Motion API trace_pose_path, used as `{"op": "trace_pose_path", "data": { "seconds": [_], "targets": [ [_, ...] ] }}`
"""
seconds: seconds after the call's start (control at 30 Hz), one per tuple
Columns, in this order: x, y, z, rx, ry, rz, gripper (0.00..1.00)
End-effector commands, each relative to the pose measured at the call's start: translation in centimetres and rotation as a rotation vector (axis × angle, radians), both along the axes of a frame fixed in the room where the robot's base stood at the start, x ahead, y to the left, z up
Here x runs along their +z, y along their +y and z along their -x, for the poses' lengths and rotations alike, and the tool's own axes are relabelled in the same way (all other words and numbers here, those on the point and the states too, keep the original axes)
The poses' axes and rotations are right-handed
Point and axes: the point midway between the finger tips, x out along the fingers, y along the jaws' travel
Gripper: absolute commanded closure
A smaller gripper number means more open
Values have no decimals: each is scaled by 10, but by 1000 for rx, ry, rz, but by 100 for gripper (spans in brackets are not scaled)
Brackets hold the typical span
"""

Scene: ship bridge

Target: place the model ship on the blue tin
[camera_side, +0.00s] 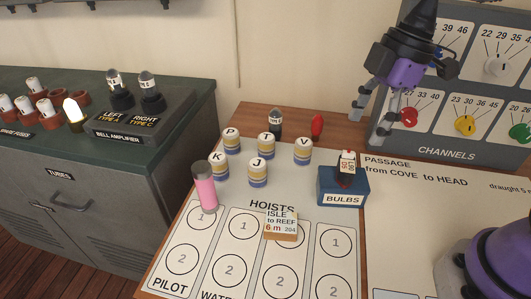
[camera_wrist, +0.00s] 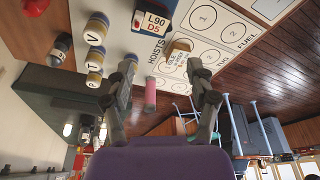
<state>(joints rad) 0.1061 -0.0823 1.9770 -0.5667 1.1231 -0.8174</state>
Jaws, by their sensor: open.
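The model ship (camera_side: 346,172), a small dark and red hull with a white lettered block on top, sits on the lid of the blue tin (camera_side: 343,199) labelled BULBS. In the wrist view, the ship's white label (camera_wrist: 157,20) reads L90 D5, and the blue tin (camera_wrist: 168,6) shows at the top edge, partly cut off. My gripper (camera_side: 374,114) is open and empty, raised above and a little right of the ship and tin, apart from both. In the wrist view, my gripper's fingers (camera_wrist: 163,72) are spread wide with nothing held between them.
Banded cylinders (camera_side: 258,172), a pink cylinder (camera_side: 204,188) and a small card block (camera_side: 281,224) stand left of the tin on the hoists chart. A red pin-like piece (camera_side: 317,126) stands behind. The channels panel (camera_side: 450,152) rises at the back right, near my gripper.

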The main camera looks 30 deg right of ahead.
Motion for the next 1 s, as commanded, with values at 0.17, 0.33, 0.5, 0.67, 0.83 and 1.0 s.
{"op": "trace_pose_path", "data": {
  "seconds": [0.17,0.33,0.5,0.67,0.83,1.0],
  "targets": [
    [11,-17,34,-699,-117,-44,35],
    [7,-38,53,-1106,-192,-126,35],
    [4,-46,58,-1233,-215,-161,35],
    [4,-46,58,-1236,-214,-160,35],
    [4,-46,58,-1234,-213,-161,35],
    [4,-46,58,-1233,-213,-160,35]
  ]
}}
